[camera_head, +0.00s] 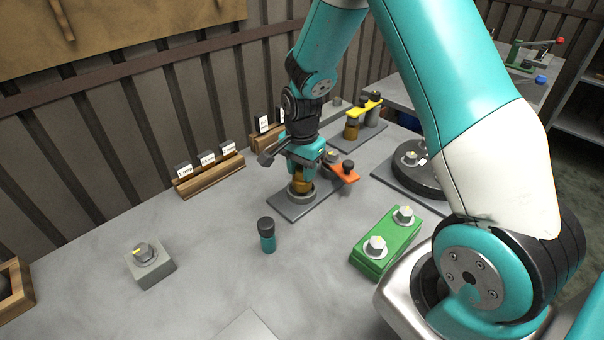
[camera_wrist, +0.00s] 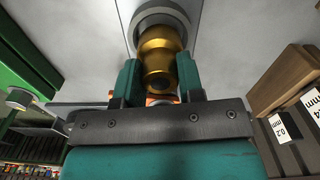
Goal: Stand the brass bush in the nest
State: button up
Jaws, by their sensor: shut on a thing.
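The brass bush (camera_head: 300,184) is upright between the jaws of my gripper (camera_head: 302,172). Its lower end is at the pale round nest (camera_head: 300,196) on a grey base plate (camera_head: 285,210). In the wrist view the bush (camera_wrist: 160,45) is gold with a narrowed waist, and the teal fingers of my gripper (camera_wrist: 160,75) press it from both sides. The nest's ring (camera_wrist: 150,17) surrounds its far end there. I cannot tell whether the bush sits fully down in it.
An orange clamp (camera_head: 345,175) with a black knob is just right of the nest. A dark-capped teal bottle (camera_head: 267,238), a green box (camera_head: 385,245) and a grey block (camera_head: 150,268) stand nearer. Labelled wooden racks (camera_head: 210,178) line the back.

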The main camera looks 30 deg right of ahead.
jog(key=shift+f, duration=1.05)
jog(key=shift+f, duration=0.15)
jog(key=o, duration=1.1)
